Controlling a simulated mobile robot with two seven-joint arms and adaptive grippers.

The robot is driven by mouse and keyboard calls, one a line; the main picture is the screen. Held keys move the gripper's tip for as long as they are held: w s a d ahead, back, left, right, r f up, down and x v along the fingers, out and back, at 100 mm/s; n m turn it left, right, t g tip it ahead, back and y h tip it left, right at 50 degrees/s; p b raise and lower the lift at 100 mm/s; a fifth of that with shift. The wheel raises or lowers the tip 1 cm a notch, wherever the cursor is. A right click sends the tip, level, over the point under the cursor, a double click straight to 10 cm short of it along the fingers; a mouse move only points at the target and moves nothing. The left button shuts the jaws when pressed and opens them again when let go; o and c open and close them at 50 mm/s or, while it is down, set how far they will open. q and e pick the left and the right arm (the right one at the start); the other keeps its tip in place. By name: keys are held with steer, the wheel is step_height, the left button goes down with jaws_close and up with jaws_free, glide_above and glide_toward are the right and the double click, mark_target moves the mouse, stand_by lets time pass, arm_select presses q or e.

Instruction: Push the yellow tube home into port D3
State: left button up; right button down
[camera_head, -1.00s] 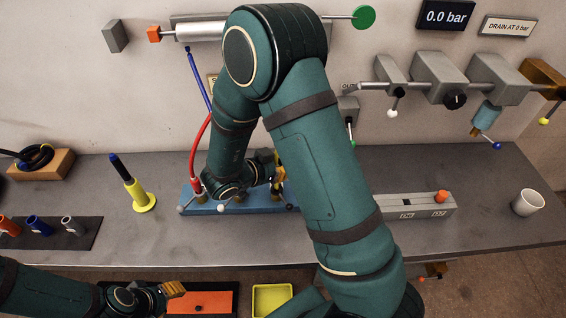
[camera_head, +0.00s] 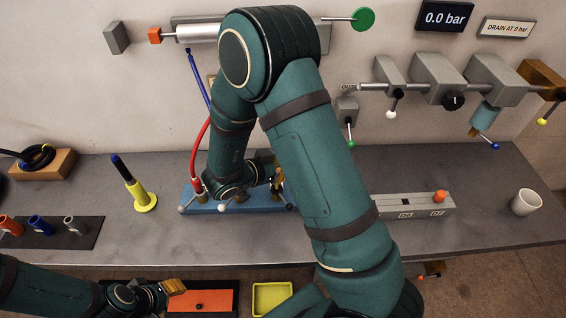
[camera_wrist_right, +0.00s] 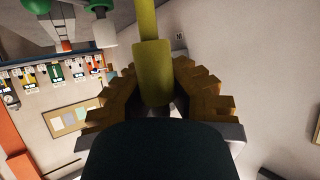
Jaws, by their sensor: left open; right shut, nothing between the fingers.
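In the right wrist view a yellow tube (camera_wrist_right: 152,75) with a thicker sleeve at its near end stands in front of my right gripper (camera_wrist_right: 155,92). The brass-coloured fingers flank the sleeve; the gripper is shut and does not grip the tube. In the head view my right arm reaches down over the blue port block (camera_head: 205,205), and hides part of it. I cannot read a D3 mark on it. My left gripper (camera_head: 172,288) is open and empty, low at the left near the table's front edge.
A red hose (camera_head: 198,150) rises from the blue block. A yellow stand (camera_head: 143,200) holds a dark tube at left. A grey block (camera_head: 415,206) with an orange knob and a white cup (camera_head: 526,202) stand at right. A yellow tray (camera_head: 271,297) lies in front.

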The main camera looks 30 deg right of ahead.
steer(key=shift+p, duration=0.35)
stand_by(0.6)
steer(key=shift+f+b, duration=1)
steer(key=shift+f, duration=1)
steer(key=c, duration=1.1)
jaws_free()
steer(key=shift+o, duration=0.2)
steer(key=v, duration=1.2)
steer(key=shift+r, duration=0.1)
